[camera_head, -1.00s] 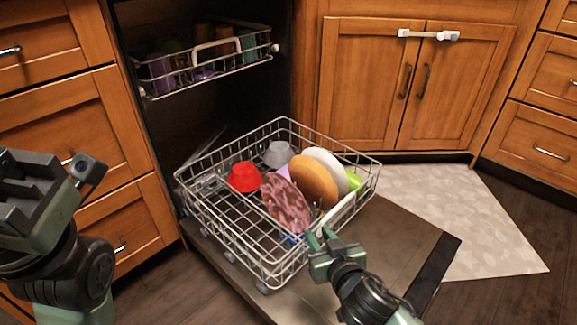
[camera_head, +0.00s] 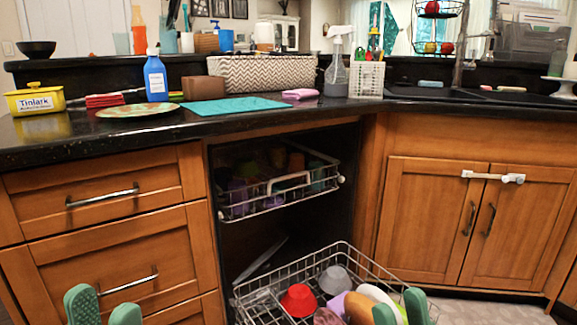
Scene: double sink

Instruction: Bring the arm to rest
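My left gripper (camera_head: 104,308) shows at the bottom left of the head view, in front of the drawers. Its two green fingertips stand up and apart, with nothing between them. My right gripper (camera_head: 400,311) shows at the bottom, in front of the right part of the lower dishwasher rack (camera_head: 265,287). Its two green fingertips are also apart. No held object shows between them, only rack and dishes behind. The rest of both arms is below the picture edge.
The lower rack is pulled out with a red bowl (camera_head: 299,300), a grey bowl (camera_head: 335,280) and plates. The upper rack (camera_head: 270,203) holds cups. The black counter (camera_head: 60,139) carries a plate, a teal mat (camera_head: 235,105) and a blue bottle (camera_head: 155,76). Wooden drawers (camera_head: 107,197) stand left.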

